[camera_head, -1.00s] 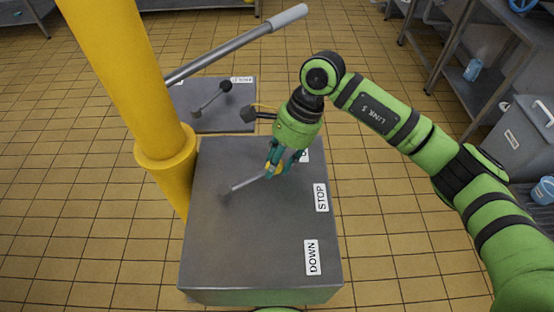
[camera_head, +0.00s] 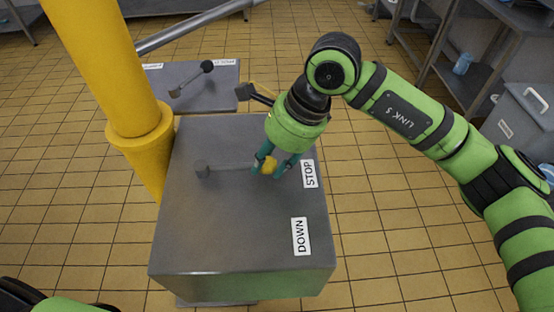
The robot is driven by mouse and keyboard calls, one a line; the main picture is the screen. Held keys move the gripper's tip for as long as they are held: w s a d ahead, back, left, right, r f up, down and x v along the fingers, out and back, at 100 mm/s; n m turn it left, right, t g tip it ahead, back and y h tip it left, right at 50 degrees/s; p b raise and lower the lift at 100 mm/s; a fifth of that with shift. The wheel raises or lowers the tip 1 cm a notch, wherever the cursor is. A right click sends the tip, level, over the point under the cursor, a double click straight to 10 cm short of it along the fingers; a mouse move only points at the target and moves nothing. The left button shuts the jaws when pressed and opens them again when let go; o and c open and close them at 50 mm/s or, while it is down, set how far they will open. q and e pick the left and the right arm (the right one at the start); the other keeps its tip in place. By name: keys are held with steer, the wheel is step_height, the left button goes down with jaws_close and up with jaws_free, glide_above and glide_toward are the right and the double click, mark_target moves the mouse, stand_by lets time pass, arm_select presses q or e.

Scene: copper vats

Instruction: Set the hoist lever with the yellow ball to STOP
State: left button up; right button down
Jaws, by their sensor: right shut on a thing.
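The hoist lever is a thin grey rod (camera_head: 230,169) on a pivot on the grey control box (camera_head: 215,230). It points right across the box top. Its yellow ball (camera_head: 269,167) is between the fingers of my right gripper (camera_head: 268,168), which is shut on it. The STOP label (camera_head: 309,174) is just right of the ball, roughly in line with the rod. The DOWN label (camera_head: 300,236) is nearer the front. The UP-end label is hidden behind my right gripper. My left gripper is not in view.
A yellow post (camera_head: 105,80) stands left of the box. Behind is a second grey box (camera_head: 205,95) with a black-ball lever (camera_head: 207,66). A long metal bar (camera_head: 190,30) slants above it. A grey bin (camera_head: 520,125) and metal tables stand at right.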

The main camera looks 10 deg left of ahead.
steer(key=shift+d+f, duration=0.15)
steer(key=shift+d, duration=0.05)
steer(key=c, duration=0.9)
jaws_free()
steer(key=shift+c, duration=0.2)
steer(key=shift+d, duration=0.1)
steer(key=shift+r, duration=0.4)
steer(key=v, duration=1.1)
steer(key=shift+r, duration=0.15)
steer(key=shift+w+d, duration=0.1)
steer(key=shift+w, duration=0.05)
